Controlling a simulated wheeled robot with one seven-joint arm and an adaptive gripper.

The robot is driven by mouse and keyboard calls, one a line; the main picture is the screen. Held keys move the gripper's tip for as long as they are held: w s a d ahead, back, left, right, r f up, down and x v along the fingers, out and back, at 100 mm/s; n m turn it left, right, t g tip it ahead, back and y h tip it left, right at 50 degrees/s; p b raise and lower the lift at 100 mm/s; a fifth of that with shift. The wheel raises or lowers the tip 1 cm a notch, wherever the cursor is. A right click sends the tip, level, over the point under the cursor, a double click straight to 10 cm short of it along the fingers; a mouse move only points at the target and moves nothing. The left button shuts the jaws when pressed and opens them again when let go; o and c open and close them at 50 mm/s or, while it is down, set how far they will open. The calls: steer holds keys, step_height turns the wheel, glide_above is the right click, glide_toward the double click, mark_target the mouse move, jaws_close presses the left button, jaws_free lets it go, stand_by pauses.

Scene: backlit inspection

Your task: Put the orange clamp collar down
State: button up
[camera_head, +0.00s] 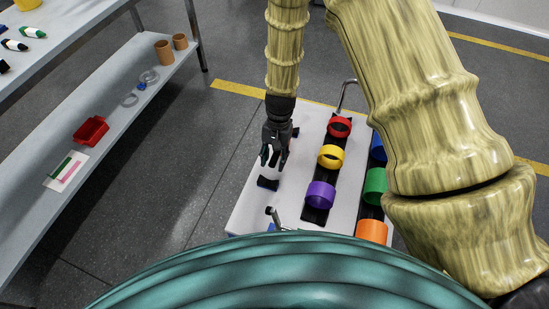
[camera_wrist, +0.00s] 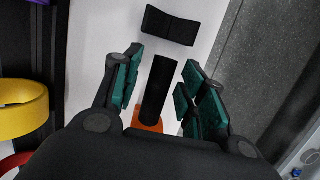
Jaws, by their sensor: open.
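My gripper (camera_head: 274,158) is open over the white tabletop, left of the coloured rings. In the wrist view its teal-padded fingers (camera_wrist: 161,70) stand apart on either side of a black bar-shaped piece (camera_wrist: 160,92). A small orange part (camera_wrist: 147,119), possibly the clamp collar, shows at the bar's lower end, mostly hidden by the gripper body. I cannot tell whether a finger touches either. In the head view an orange ring (camera_head: 372,231) sits at the near end of the right-hand black rail.
A black curved cradle (camera_head: 268,183) lies nearer me; it also shows in the wrist view (camera_wrist: 170,26). Red (camera_head: 339,127), yellow (camera_head: 331,156) and purple (camera_head: 320,195) rings stand on one rail, a green ring (camera_head: 376,186) on another. A shelf with a red bin (camera_head: 91,130) is left.

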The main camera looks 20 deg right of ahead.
steer(key=p+v, duration=0.2)
steer(key=v, duration=1)
steer(key=shift+r+p, duration=0.1)
steer(key=shift+p, duration=0.2)
